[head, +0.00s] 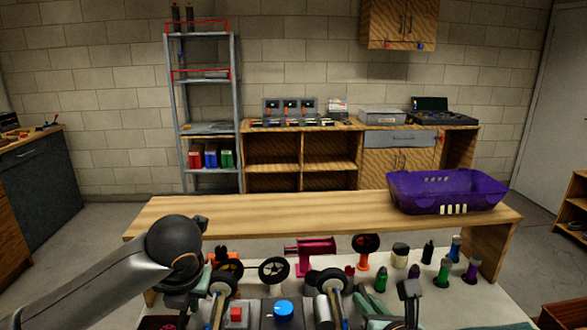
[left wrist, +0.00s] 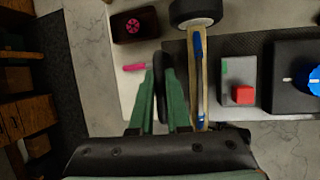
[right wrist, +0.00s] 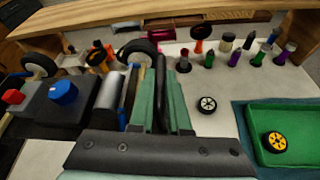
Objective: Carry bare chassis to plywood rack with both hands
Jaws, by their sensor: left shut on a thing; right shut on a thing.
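The chassis (left wrist: 224,50) shows as a dark plate with tan and blue struts. It carries a red button block (head: 236,314), a blue knob block (head: 284,310), a silver cylinder (head: 323,310) and wheels (head: 331,281). My left gripper (left wrist: 162,75) is shut on a dark upright part at its left side. My right gripper (right wrist: 168,75) is shut on a similar dark part at its right side. The arms and frame edge hide the chassis's near end. A wooden unit with open compartments (head: 301,164), possibly the plywood rack, stands against the back wall.
A wooden bench (head: 290,213) spans the front, with a purple basket (head: 445,205) at its right. Several bottles (head: 445,268), loose wheels and a magenta tool (head: 310,247) stand on the nearer table. A green tray (right wrist: 300,125) lies to the right. A metal shelf (head: 208,128) stands at the back left.

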